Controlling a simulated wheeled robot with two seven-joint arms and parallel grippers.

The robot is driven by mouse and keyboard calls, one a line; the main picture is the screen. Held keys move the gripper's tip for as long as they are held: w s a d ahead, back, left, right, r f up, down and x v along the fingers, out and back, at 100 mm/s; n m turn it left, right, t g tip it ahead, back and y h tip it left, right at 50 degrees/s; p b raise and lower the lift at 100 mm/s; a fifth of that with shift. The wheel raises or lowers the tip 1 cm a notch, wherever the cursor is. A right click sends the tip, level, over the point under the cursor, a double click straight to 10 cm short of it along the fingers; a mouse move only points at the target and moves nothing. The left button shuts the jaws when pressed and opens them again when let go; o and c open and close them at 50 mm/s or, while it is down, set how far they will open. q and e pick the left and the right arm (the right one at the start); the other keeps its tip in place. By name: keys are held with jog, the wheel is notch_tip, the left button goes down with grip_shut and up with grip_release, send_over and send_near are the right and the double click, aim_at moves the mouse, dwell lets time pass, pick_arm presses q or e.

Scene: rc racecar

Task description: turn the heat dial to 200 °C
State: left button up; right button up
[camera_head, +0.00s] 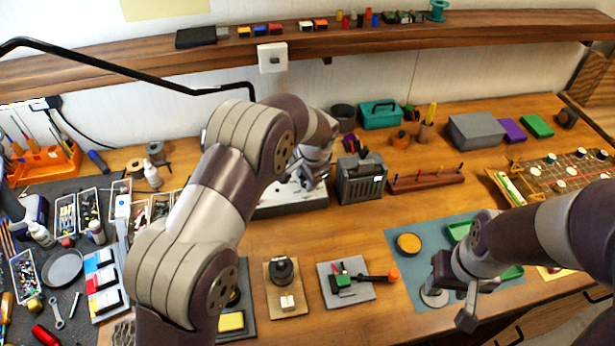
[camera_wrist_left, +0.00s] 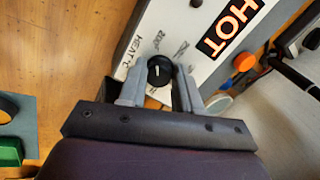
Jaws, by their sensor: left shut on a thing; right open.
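The black heat dial (camera_wrist_left: 160,70) is on a white panel (camera_wrist_left: 200,25) marked "HEAT °C", with a lit orange "HOT" sign (camera_wrist_left: 230,27). My left gripper (camera_wrist_left: 160,84) is shut on the dial, one grey finger on each side. In the head view my left gripper (camera_head: 313,177) is over the white station (camera_head: 290,203), and the arm hides the dial. My right gripper (camera_head: 452,302) is open and empty above the blue-grey mat (camera_head: 400,240).
A grey box-shaped device (camera_head: 360,182) stands just right of the station. A wooden rack (camera_head: 425,180) is further right. Small fixtures sit in front, including a block with a black knob (camera_head: 283,270). The wood between station and fixtures is mostly clear.

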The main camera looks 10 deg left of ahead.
pick_arm(q)
jog(key=shift+w+r, duration=0.1)
jog(key=shift+r, duration=0.05)
jog(key=o, duration=0.6)
jog(key=shift+o, duration=0.8)
jog(key=b+v, duration=0.1)
jog(key=v, duration=1.1)
jog(key=shift+s+r+b, duration=0.2)
jog(key=shift+r+b, duration=0.15)
jog(key=shift+f, duration=0.1)
